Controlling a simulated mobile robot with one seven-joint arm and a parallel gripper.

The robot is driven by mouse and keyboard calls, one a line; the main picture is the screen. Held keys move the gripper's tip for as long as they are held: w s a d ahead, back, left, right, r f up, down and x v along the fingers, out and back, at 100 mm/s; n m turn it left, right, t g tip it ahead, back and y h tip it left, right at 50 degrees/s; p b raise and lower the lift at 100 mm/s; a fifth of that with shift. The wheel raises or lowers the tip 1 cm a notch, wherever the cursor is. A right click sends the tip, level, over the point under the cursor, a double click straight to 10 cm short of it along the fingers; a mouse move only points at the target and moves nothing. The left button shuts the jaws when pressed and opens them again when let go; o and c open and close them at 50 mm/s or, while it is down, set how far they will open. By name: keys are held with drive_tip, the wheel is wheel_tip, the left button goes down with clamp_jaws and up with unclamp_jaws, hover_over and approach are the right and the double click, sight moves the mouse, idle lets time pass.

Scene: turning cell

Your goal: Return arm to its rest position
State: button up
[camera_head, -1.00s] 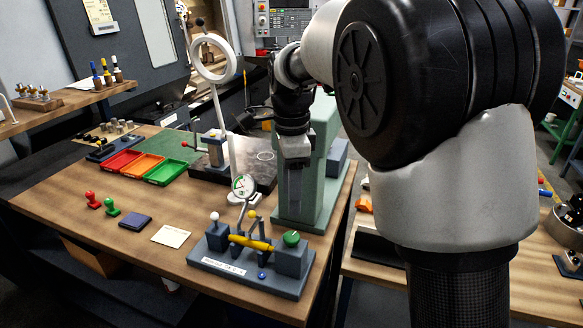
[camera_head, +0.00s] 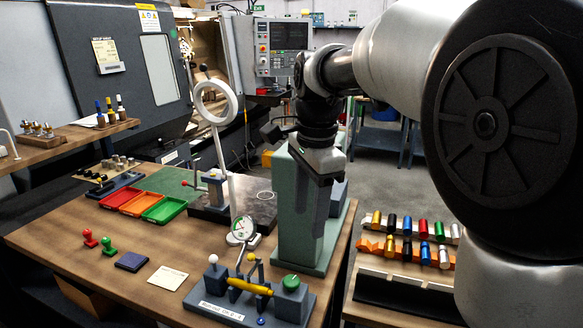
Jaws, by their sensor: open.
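My arm comes in from the right edge and bends down over the workbench (camera_head: 60,235). My gripper (camera_head: 323,180) hangs pointing down in front of the green column (camera_head: 291,215) near the bench's right end. The gripper looks empty, and its jaws are open, though the fingers show small and dark against the column. In this view I cannot tell how far it is from the column. The large upper joints of my arm hide the right side of the scene.
A gauge fixture (camera_head: 250,298) with a yellow part stands at the bench front. Red, orange and green trays (camera_head: 165,209) lie at the back left. A ring magnifier (camera_head: 216,103) rises mid-bench. A rack of coloured cylinders (camera_head: 408,240) stands right. The lathe (camera_head: 110,80) is behind.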

drive_tip(key=s+d+n+t, duration=0.1)
drive_tip(key=s+d+n, duration=0.2)
drive_tip(key=s, duration=0.3)
drive_tip(key=s+d+f+n+t, duration=0.1)
drive_tip(key=s+d+n+t, duration=0.1)
drive_tip(key=s+d+n, duration=0.2)
drive_tip(key=s+d+f+n+t, duration=0.1)
drive_tip(key=s+d+n, duration=0.2)
drive_tip(key=s+n, duration=0.3)
drive_tip(key=s, duration=0.3)
drive_tip(key=shift+s+d+f+n+t+h+p, duration=0.2)
drive_tip(key=shift+s+d+n+t+h+p, duration=0.1)
drive_tip(key=shift+d+t, duration=0.1)
